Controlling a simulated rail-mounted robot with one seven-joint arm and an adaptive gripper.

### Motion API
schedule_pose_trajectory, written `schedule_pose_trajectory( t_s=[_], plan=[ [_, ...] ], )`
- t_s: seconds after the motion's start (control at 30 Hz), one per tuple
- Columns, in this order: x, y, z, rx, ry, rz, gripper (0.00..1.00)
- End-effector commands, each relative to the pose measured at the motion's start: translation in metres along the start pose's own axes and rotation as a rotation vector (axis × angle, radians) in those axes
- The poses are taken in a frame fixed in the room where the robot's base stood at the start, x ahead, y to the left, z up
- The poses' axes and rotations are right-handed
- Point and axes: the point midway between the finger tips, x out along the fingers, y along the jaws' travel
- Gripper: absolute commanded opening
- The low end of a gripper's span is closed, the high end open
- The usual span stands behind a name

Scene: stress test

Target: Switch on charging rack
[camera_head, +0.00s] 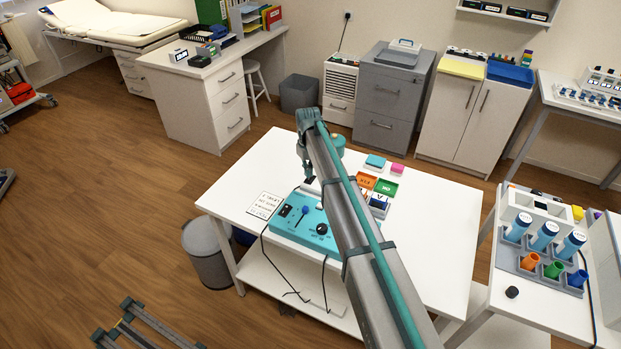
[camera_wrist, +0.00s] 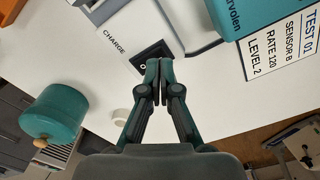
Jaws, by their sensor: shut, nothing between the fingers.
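In the wrist view a pale grey and white device, which looks like the charging rack (camera_wrist: 178,22), lies at the top. A white plate lettered what looks like "CHANGE" or "CHARGE" (camera_wrist: 120,28) adjoins it. A black rocker switch (camera_wrist: 147,52) sits beside the lettering. My gripper (camera_wrist: 159,82) is shut and empty, its fingertips overlapping the switch's lower edge in the picture. I cannot tell whether they touch it or which way the rocker is set.
A teal box (camera_wrist: 255,12) and a card reading "TEST 01" (camera_wrist: 285,40) are right of the fingers. A teal lidded jar (camera_wrist: 55,112) stands left. In the head view a teal control panel (camera_head: 290,228) with cables is on the white table (camera_head: 440,225), whose right side is clear.

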Motion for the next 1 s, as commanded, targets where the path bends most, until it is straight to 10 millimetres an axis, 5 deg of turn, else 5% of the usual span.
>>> schedule_pose_trajectory(
  t_s=[1.0],
  plan=[
    [0.014,0.0,0.0,0.0,0.0,0.0,0.0]
  ],
)
